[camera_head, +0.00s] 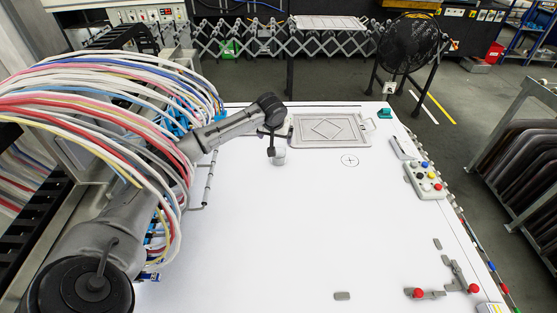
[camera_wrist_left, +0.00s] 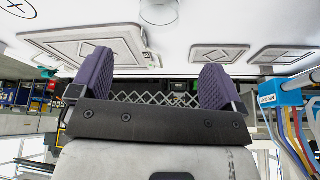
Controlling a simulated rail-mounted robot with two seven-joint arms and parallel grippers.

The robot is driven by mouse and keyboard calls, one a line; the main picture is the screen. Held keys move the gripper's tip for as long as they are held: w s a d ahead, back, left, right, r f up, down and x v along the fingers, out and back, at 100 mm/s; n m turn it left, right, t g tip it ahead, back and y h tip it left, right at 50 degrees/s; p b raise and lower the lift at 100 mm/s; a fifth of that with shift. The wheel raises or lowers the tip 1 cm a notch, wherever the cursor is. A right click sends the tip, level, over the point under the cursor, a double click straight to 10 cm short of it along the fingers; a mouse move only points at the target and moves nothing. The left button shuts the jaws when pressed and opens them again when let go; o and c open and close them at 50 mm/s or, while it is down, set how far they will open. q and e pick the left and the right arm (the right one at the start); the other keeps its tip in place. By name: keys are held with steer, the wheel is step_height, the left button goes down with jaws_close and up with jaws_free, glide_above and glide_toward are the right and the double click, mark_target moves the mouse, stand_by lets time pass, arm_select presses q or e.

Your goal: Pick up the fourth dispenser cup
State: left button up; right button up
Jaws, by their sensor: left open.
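A small pale, see-through cup (camera_head: 279,158) stands on the white table near the framed panel. It also shows at the top centre of the left wrist view (camera_wrist_left: 159,12), partly cut off by the picture edge. The cup lies beyond the fingertips, roughly in line with the gap. Only one cup is clearly seen. My right gripper is not in view.
A framed panel with a diamond outline (camera_head: 328,130) lies just right of the cup. A crosshair mark (camera_head: 349,160) is on the table. A button box (camera_head: 424,180) and red-knobbed levers (camera_head: 445,290) sit at the right. Many hoses (camera_head: 120,95) arch over the left arm. The table's middle is clear.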

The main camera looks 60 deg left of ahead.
arm_select(q)
steer(key=b, duration=0.2)
glide_toward(279, 152)
step_height(279, 152, down, 3)
steer(key=shift+d+r+n, duration=0.15)
steer(key=shift+n, duration=0.15)
steer(key=shift+b+x, duration=0.85)
steer(key=shift+x, duration=1.8)
steer(key=c, duration=0.9)
steer(key=shift+c, duration=0.4)
steer(key=shift+r, duration=0.15)
